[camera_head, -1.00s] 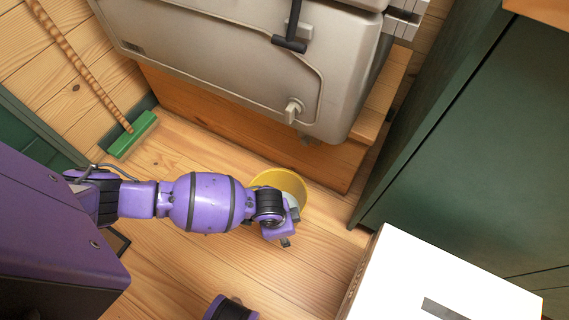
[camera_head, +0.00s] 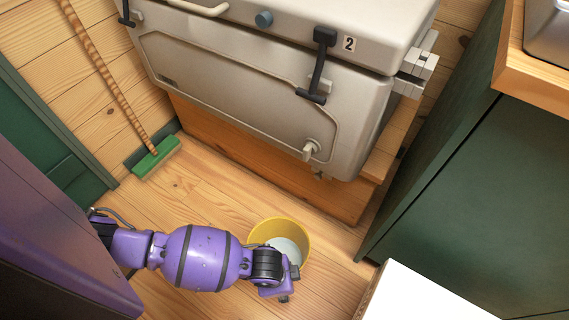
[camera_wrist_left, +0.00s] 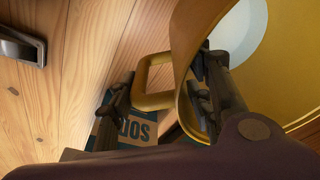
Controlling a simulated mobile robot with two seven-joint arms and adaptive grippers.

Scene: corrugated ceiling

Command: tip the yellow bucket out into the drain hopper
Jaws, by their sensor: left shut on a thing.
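The yellow bucket (camera_head: 302,235) stands upright on the plank floor below the cooler, with a pale, round patch inside it. I cannot tell if that patch is liquid or the bottom. My left gripper (camera_head: 285,288) is at the bucket's near side. In the left wrist view, its dark fingers are on either side of the yellow handle (camera_wrist_left: 153,56), shut on it, beside the bucket's wall (camera_wrist_left: 190,28). I cannot make out a drain hopper for sure in these views. My right gripper is not in view.
A grey cooler (camera_head: 235,85) with black latches sits on a wooden plinth (camera_head: 235,145). A green broom (camera_head: 156,158) leans at left. A green cabinet (camera_head: 450,190) and white box (camera_head: 425,298) bound the right. A metal basin (camera_head: 548,35) shows top right. A lettered box (camera_wrist_left: 108,135) lies near the gripper.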

